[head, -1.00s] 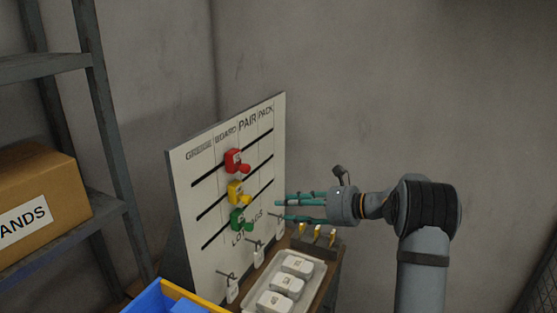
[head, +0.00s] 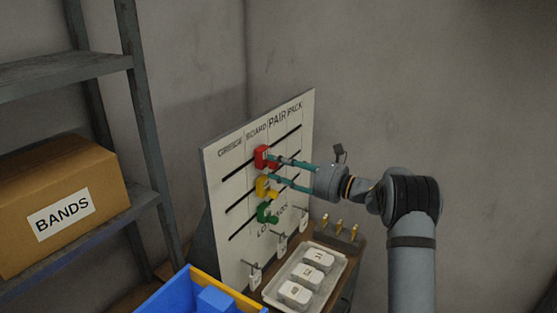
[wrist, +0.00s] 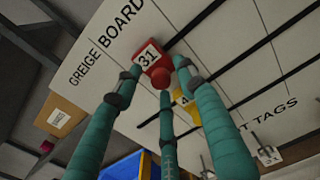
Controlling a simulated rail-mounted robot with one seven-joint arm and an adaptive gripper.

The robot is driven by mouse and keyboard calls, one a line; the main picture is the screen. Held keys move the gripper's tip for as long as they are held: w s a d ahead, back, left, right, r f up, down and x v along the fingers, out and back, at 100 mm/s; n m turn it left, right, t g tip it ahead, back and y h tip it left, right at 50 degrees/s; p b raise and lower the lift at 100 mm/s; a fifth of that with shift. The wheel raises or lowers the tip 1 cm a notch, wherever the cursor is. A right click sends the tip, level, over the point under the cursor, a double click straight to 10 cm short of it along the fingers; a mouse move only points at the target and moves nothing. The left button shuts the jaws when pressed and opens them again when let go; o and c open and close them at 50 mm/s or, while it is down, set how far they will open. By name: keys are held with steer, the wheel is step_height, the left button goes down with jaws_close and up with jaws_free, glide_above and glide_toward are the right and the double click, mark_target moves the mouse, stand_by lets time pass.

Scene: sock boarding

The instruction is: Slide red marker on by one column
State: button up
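The red marker (head: 261,156) sits on the top slot of the white board (head: 228,171), below the BOARD heading. It has a round knob and, in the wrist view, a label reading 31 (wrist: 149,56). My gripper (head: 272,168) has teal fingers and is at the board's face, its upper finger reaching the red marker. In the wrist view the fingertips (wrist: 156,76) stand apart on either side of the red marker and its knob. Whether they touch it I cannot tell.
A yellow marker (head: 264,187) and a green marker (head: 266,213) sit on the lower slots, close below. White tags hang on hooks under them. A tray (head: 269,290) of white blocks, a blue bin (head: 168,300) and a BANDS box (head: 100,178) stand around.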

steer(key=shift+w+a, duration=0.1)
steer(key=shift+a, duration=0.2)
steer(key=shift+c, duration=0.4)
jaws_close()
steer(key=shift+r, duration=0.1)
